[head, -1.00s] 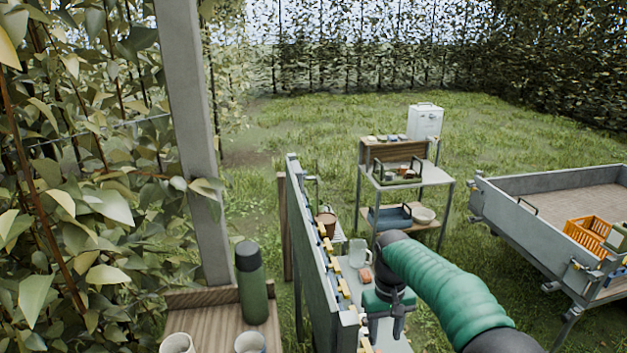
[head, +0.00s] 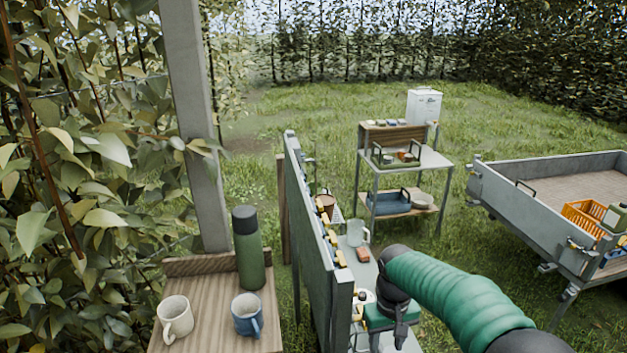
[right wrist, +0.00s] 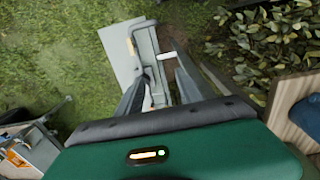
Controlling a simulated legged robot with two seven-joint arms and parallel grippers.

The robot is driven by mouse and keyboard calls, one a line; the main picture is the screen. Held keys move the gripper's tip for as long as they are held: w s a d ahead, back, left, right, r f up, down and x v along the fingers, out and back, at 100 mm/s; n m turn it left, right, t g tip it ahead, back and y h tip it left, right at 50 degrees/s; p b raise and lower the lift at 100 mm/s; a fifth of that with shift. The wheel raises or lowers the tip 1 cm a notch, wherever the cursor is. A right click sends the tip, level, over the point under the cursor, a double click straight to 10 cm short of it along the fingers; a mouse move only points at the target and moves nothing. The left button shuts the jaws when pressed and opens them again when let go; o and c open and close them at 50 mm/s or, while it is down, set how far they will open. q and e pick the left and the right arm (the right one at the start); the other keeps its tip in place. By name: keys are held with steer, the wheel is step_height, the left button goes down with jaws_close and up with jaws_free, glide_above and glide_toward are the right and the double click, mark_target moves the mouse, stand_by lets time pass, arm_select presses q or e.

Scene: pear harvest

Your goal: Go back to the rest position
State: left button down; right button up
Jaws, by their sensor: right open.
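My right arm, in a green sleeve, comes in from the right in the head view. Its gripper (head: 401,330) hangs over the narrow shelf beside the grey upright panel. In the right wrist view the gripper (right wrist: 158,82) has its two dark fingers apart. I see nothing held between them; a grey structure and a white piece show beyond. My left gripper is not in view.
The grey panel (head: 318,240) stands close left of my right gripper. A clear mug (head: 356,234) and a reddish block (head: 363,255) sit on the shelf. A wooden table holds a green bottle (head: 249,250) and mugs. A trailer (head: 530,220) stands right; grass lies between.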

steer(key=s+d+f+m+t+b, duration=0.1)
steer(key=s+f+b, duration=0.9)
steer(key=f, duration=0.3)
steer(key=s+d+f+m+t+b, duration=0.1)
steer(key=s+d+f+b, duration=0.1)
steer(key=s+f+b, duration=0.8)
step_height(320, 180, down, 3)
steer(key=shift+f+t, duration=0.1)
steer(key=shift+t, duration=0.2)
steer(key=shift+s+a, duration=0.1)
steer(key=shift+a, duration=0.2)
steer(key=shift+d, duration=0.1)
